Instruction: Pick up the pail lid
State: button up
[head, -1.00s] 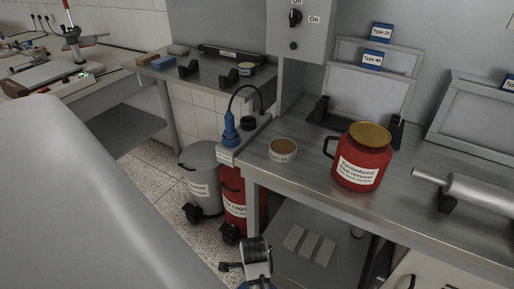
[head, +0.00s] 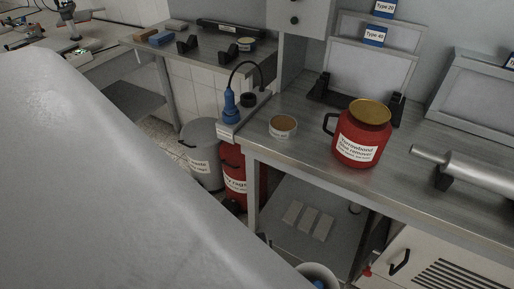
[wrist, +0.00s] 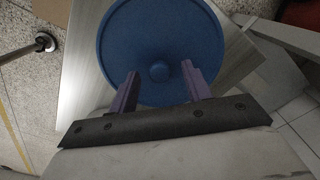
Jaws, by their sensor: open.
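The pail lid (wrist: 160,35) is a round blue disc with a raised rim and a small round knob (wrist: 159,71) at its centre. The knob lies between the finger ends, with clear space on both sides. I cannot tell how high the fingertips are above the lid. The lid and my fingers do not show in the head view.
A grey metal bench (head: 290,158) holds a red jar (head: 361,138) with a gold lid and a small round tin (head: 283,127). Below are a lower shelf (head: 285,240), a grey bin (head: 201,158) and a red bin (head: 232,172). Speckled floor (wrist: 30,95) shows left of the lid.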

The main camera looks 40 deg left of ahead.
jog(key=shift+f, duration=0.25)
jog(key=c, duration=1)
jog(key=shift+r, duration=0.1)
jog(key=shift+c, duration=0.2)
